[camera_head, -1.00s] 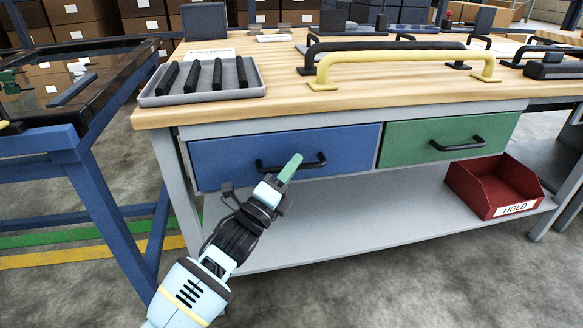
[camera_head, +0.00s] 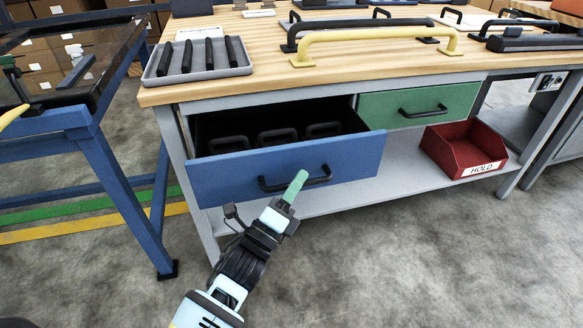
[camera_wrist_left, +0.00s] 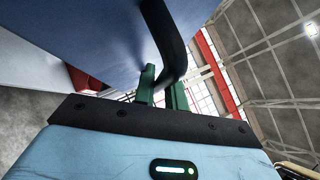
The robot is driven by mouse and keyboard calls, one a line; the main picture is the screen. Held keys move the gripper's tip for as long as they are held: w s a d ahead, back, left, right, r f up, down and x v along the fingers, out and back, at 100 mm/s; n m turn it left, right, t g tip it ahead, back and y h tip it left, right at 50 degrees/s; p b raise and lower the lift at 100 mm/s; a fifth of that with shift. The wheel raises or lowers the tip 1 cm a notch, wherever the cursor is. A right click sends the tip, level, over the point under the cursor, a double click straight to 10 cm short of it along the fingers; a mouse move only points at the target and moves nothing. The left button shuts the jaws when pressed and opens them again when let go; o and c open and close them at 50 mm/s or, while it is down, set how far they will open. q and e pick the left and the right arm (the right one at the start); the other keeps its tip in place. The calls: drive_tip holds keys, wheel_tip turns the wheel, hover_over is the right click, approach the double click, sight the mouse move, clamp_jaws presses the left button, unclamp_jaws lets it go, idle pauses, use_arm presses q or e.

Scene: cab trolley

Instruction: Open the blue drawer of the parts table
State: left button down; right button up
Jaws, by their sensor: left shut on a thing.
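The blue drawer (camera_head: 230,176) of the parts table (camera_head: 300,91) is pulled well out, and its front stands clear of the table. Several black handle-shaped parts (camera_head: 277,137) lie inside it. My left gripper (camera_head: 294,187) is at the right part of the drawer's black handle (camera_head: 268,186). In the left wrist view its green fingers (camera_wrist_left: 162,90) are on either side of the black handle bar (camera_wrist_left: 166,40), shut on it. The blue drawer front (camera_wrist_left: 95,35) fills the upper left there. My right gripper is not in view.
A closed green drawer (camera_head: 415,105) is to the right. A red HOLD bin (camera_head: 466,150) stands on the lower shelf. A grey tray with black bars (camera_head: 197,62) and a yellow handle (camera_head: 376,38) lie on top. A blue frame (camera_head: 125,190) stands left. Floor in front is clear.

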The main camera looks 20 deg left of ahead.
use_arm(q)
drive_tip(key=s+d, duration=0.1)
drive_tip(key=s+d+p, duration=0.1)
drive_tip(key=s, duration=0.1)
drive_tip(key=shift+s+d, duration=0.1)
drive_tip(key=shift+s, duration=0.05)
drive_tip(key=c, duration=1.7)
unclamp_jaws()
